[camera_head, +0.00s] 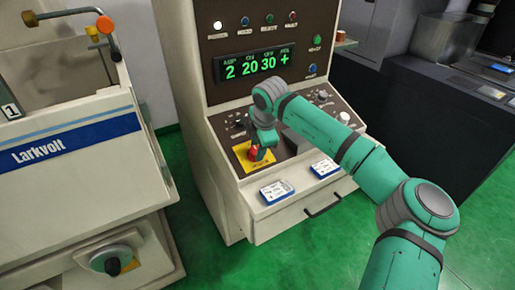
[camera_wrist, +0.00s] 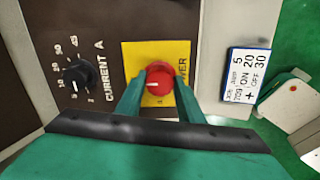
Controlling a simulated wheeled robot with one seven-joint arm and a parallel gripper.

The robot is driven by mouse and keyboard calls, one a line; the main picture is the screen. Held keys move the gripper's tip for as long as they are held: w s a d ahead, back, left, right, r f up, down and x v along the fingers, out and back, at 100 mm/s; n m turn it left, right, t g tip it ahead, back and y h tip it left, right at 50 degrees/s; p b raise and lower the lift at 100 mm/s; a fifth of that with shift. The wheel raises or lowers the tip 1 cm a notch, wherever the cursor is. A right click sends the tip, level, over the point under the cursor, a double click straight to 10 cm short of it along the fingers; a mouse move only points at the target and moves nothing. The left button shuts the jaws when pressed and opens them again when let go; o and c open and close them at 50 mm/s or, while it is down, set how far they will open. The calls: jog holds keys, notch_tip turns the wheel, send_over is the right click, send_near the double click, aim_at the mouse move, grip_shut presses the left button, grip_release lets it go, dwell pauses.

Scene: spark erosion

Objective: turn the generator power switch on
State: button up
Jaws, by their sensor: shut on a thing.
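The generator power switch is a round red knob (camera_wrist: 159,84) on a yellow plate (camera_wrist: 178,49) marked POWER, on the brown sloping panel. In the head view, the red knob (camera_head: 254,154) is partly hidden by my gripper (camera_head: 262,150). In the wrist view, my gripper (camera_wrist: 159,79) has its two green fingers on opposite sides of the knob, shut on it. A white mark on the knob points left in that view. The generator display (camera_head: 252,64) shows green figures 2, 20, 30 and a plus, and a white lamp (camera_head: 217,26) above it looks lit.
A black current dial (camera_wrist: 76,76) is beside the yellow plate. Two blue-and-white cards (camera_head: 277,191) (camera_head: 324,168) lie on the ledge in front. The Larkvolt machine (camera_head: 60,170) stands left, a dark cabinet (camera_head: 440,120) right. Green floor shows between them.

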jog(key=o, duration=1.1)
jog(key=shift+c, duration=0.2)
jog(key=shift+r, duration=0.1)
jog(key=v, duration=1)
jog(key=shift+d+r, duration=0.15)
jog(key=shift+r, duration=0.2)
jog(key=shift+s, duration=0.1)
